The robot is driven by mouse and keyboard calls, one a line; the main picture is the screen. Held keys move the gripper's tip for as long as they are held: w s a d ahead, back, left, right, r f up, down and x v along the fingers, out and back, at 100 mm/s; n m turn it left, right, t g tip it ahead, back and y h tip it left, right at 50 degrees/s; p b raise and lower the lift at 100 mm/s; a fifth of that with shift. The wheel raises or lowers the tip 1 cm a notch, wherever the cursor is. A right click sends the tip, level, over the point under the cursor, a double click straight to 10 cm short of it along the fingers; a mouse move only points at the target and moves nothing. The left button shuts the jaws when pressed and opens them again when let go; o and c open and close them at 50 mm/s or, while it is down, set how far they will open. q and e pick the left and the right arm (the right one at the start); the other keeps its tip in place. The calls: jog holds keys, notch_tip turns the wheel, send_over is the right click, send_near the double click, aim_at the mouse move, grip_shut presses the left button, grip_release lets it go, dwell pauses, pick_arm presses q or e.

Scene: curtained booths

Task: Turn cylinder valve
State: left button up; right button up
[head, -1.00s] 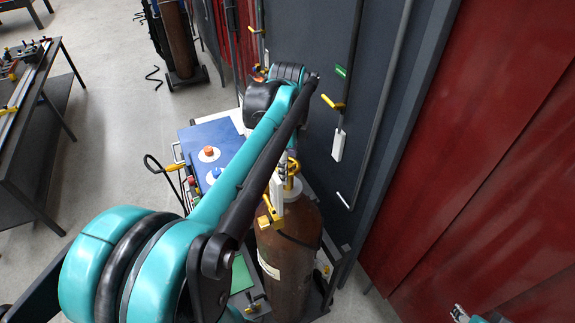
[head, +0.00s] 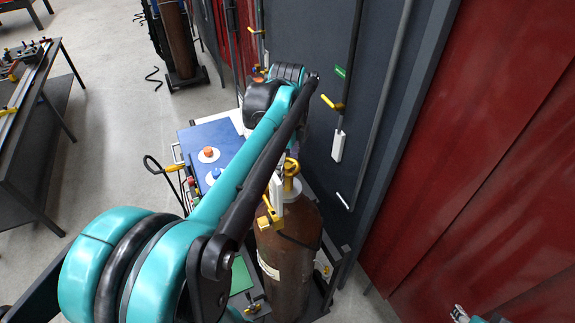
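A brown gas cylinder (head: 300,235) stands upright in the middle of the head view, near the dark wall. At its top is a yellow collar (head: 291,186), with white and yellow fittings (head: 268,219) on its left side. My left arm crosses from the lower left over the cylinder's left side and hides part of its top. The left gripper is largely hidden behind my own arm links, so I cannot tell its opening or whether it touches the valve. A small grey and teal piece, apparently of my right arm, shows at the bottom edge; its gripper state is unclear.
A cart with a blue panel (head: 207,139) stands left of the cylinder. A dark wall (head: 310,140) with pipes and a yellow wall valve (head: 332,103) lies behind, and red curtains (head: 480,150) are at right. A workbench (head: 32,120) is at far left.

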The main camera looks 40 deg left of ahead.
aim_at(288, 165)
pick_arm(q)
notch_tip(288, 165, up, 12)
dwell(0.6)
dwell(0.5)
